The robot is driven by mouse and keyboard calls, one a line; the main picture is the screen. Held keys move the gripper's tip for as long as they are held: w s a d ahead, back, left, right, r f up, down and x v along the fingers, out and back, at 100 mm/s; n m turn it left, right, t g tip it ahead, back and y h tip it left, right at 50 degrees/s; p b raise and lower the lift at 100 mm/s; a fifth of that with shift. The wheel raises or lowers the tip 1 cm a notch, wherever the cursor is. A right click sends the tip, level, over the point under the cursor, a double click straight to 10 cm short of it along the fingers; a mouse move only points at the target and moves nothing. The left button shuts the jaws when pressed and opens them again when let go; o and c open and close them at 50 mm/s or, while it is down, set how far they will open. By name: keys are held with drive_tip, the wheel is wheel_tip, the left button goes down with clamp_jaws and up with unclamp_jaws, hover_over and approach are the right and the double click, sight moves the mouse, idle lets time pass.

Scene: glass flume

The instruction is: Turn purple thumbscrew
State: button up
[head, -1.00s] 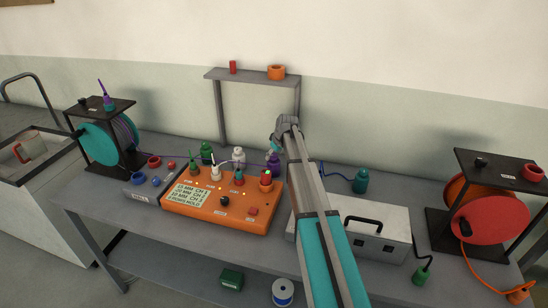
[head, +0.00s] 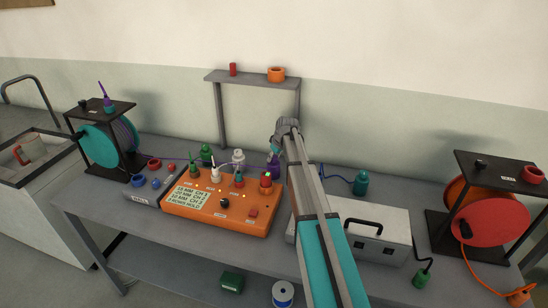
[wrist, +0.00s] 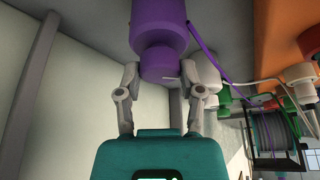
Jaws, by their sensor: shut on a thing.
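The purple thumbscrew (wrist: 158,64) shows in the wrist view as a short round knob below a wider purple body (wrist: 160,24). My gripper (wrist: 159,74) has one finger on each side of the knob and is shut on it. In the head view my gripper (head: 277,148) reaches over the back of the bench, and the purple body (head: 273,161) shows just below it. My arm and gripper hide most of it there, so the knob cannot be made out.
An orange control box (head: 222,208) with a display and several coloured plugs stands left of my arm. A grey case (head: 376,225) stands close on the right. A small shelf (head: 250,77) rises behind. Cable reels (head: 497,208) stand at the bench ends.

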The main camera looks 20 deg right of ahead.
drive_tip(key=shift+m, duration=0.3)
drive_tip(key=m+h, duration=0.1)
drive_tip(key=m, duration=0.2)
drive_tip(key=shift+a, duration=0.1)
drive_tip(key=shift+m+h, duration=1)
drive_tip(key=shift+m, duration=1.1)
drive_tip(key=o, duration=1.2)
drive_tip(key=shift+c, duration=0.2)
drive_tip(key=shift+n, duration=0.4)
